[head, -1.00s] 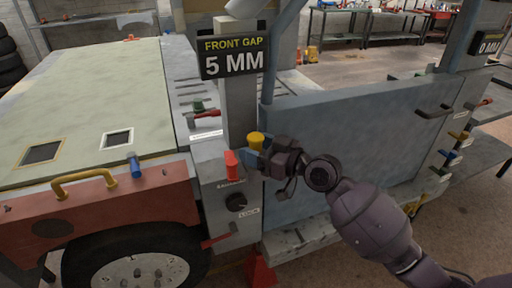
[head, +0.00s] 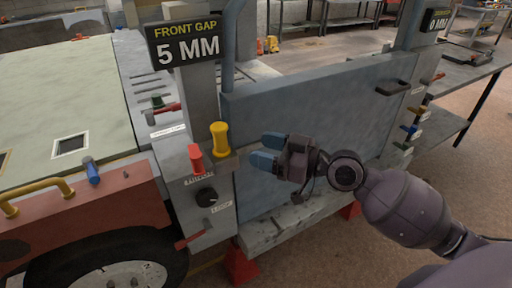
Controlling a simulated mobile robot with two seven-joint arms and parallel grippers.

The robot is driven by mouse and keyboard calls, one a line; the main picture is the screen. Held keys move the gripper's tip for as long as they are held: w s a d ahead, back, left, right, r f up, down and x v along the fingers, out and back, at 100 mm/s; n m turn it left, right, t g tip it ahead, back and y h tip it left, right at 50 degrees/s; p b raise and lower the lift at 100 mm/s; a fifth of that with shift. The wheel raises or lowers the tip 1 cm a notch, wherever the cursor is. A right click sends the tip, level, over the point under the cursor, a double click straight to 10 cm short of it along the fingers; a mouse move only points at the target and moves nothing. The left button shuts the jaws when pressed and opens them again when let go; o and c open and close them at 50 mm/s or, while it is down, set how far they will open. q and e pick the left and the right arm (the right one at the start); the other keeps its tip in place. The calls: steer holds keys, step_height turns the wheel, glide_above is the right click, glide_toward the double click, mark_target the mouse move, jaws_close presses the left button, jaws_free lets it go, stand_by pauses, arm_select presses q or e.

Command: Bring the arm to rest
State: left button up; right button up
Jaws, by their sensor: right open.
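My right arm (head: 405,207) comes in from the lower right. Its gripper (head: 268,151) has blue fingertips, points left and is open and empty in front of the blue-grey door panel (head: 330,115). A yellow handle (head: 220,139) stands upright on the post to the left of the fingertips, with a gap between them. My left gripper is not in view.
A red handle (head: 195,157), a black knob (head: 206,197) and a red lever (head: 190,240) sit on the grey post. A "FRONT GAP 5 MM" sign (head: 186,45) is above. Grey benches (head: 450,75) stand at the right, with open floor in front.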

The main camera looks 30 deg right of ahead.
stand_by(0.7)
steer(key=s+d+f+m+t+h, duration=0.15)
steer(key=f+h, duration=0.25)
steer(key=f, duration=0.4)
steer(key=d+f+m+g+h, duration=0.1)
steer(key=d+f+m+h, duration=0.2)
steer(key=f, duration=0.4)
steer(key=s+a+f+m+g+h, duration=0.1)
steer(key=s+f+m+g+h, duration=0.1)
steer(key=s+f, duration=1.4)
steer(key=s+g+h, duration=0.1)
steer(key=h, duration=0.1)
steer(key=shift+a+h, duration=0.15)
steer(key=shift+h, duration=0.25)
